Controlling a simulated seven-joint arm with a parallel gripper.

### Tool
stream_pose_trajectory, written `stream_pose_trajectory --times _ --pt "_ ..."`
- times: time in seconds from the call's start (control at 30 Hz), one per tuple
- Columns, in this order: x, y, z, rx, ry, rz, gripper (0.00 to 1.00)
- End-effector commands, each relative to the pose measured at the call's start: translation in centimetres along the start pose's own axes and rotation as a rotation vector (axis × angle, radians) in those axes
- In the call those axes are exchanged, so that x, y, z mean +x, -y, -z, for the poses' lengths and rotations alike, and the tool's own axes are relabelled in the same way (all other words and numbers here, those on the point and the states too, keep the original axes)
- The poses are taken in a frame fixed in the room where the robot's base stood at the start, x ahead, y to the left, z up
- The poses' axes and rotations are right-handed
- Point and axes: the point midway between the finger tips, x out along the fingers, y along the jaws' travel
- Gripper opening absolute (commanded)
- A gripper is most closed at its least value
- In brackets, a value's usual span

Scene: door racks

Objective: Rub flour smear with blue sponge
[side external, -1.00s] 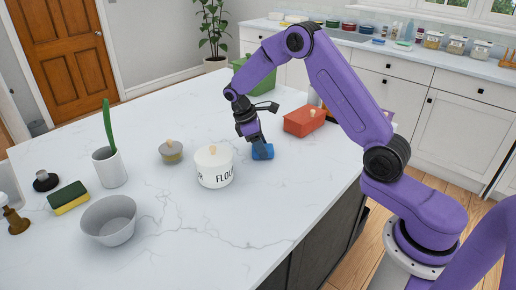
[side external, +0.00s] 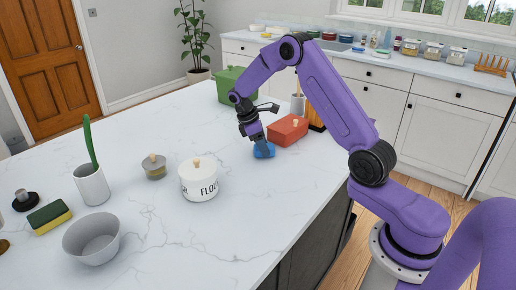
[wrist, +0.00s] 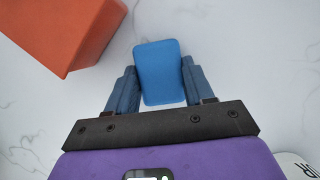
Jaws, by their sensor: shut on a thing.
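The blue sponge (side external: 264,150) is at the white marble counter, just left of and in front of the red-orange box. It also shows in the wrist view (wrist: 160,72) between the two fingers. My gripper (side external: 258,140) points down and is shut on the sponge from both sides; its fingers also show in the wrist view (wrist: 158,84). The sponge's underside is hidden, and it looks to be at or very near the counter surface. I cannot make out a flour smear against the pale, veined marble; it may be under the sponge.
A red-orange box (side external: 288,131) stands close on the right. A white flour canister (side external: 199,183) stands to the left. A lidded jar (side external: 154,168), grey bowl (side external: 91,238), green-yellow sponge (side external: 49,217) and white cup (side external: 92,186) are farther left. A green container (side external: 230,86) stands behind.

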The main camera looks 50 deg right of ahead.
Motion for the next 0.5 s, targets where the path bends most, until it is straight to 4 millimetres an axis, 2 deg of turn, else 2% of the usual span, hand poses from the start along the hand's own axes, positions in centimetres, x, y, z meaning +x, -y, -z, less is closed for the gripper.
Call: stream_pose_trajectory --times 0.5 --pt "-1.4 3.7 3.4 -0.007 0.0 0.0 0.28"
